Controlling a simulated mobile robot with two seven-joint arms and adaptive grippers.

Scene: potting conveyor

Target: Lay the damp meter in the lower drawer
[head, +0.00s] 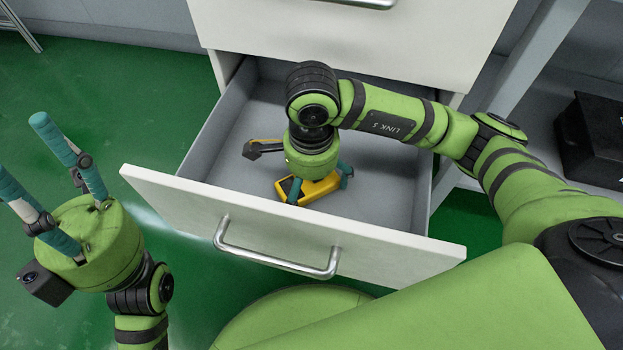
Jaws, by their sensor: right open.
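The damp meter (325,187), yellow with a dark face, lies in the open lower drawer (390,205) and appears to rest on its grey floor. My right gripper (320,184) is inside the drawer, pointing down over the meter. Its teal fingers are open, one on each side of the yellow body; whether they touch it I cannot tell. The wrist hides part of the meter. My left gripper (22,150) is open and empty, fingers up, left of the drawer and outside it.
A small tool (262,147) with a dark end and a yellow-orange part lies left of my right gripper in the drawer. The drawer front has a metal bar handle (275,262). A closed drawer (350,40) is above. A black box (595,140) stands at the right. Green floor is clear at left.

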